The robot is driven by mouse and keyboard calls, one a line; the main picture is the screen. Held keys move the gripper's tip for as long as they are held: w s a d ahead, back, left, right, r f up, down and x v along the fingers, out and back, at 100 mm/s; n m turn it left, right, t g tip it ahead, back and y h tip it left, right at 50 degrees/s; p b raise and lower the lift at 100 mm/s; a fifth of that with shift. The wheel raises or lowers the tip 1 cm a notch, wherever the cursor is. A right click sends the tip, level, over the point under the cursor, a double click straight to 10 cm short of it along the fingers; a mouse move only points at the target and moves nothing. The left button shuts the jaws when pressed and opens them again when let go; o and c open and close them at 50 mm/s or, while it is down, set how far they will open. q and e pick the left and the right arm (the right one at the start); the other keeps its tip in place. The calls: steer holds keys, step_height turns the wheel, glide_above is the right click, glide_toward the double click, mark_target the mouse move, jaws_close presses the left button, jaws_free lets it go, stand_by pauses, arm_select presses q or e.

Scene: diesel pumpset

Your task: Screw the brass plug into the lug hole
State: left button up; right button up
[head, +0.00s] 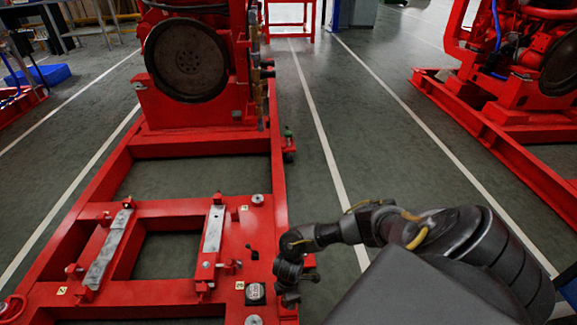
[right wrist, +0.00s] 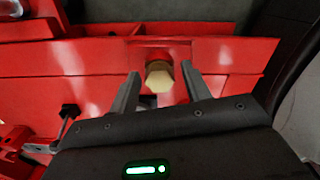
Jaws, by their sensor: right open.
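The brass plug (right wrist: 158,79) shows in the right wrist view with its hexagonal head facing the camera. It sits at a dark recess in the red lug area (right wrist: 182,52) of the frame's side. How deep it sits in the hole cannot be told. My right gripper (right wrist: 161,69) is open, with one finger on each side of the plug and visible gaps between. In the head view my right gripper (head: 287,284) is at the right edge of the red base frame (head: 268,222); the plug cannot be made out there. My left gripper is not in view.
A red engine with a dark round flywheel (head: 187,60) stands at the far end of the frame. Two grey-topped mounting rails (head: 107,250) cross the near part. A second red pumpset (head: 500,125) stands at right. Floor between them is clear.

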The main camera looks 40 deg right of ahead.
steer(key=n, duration=0.3)
steer(key=shift+d+n, duration=0.1)
steer(key=shift+n, duration=0.2)
steer(key=shift+w, duration=0.1)
steer(key=shift+w+a, duration=0.1)
steer(key=shift+a, duration=0.1)
jaws_close()
steer(key=shift+p, duration=0.6)
stand_by(0.4)
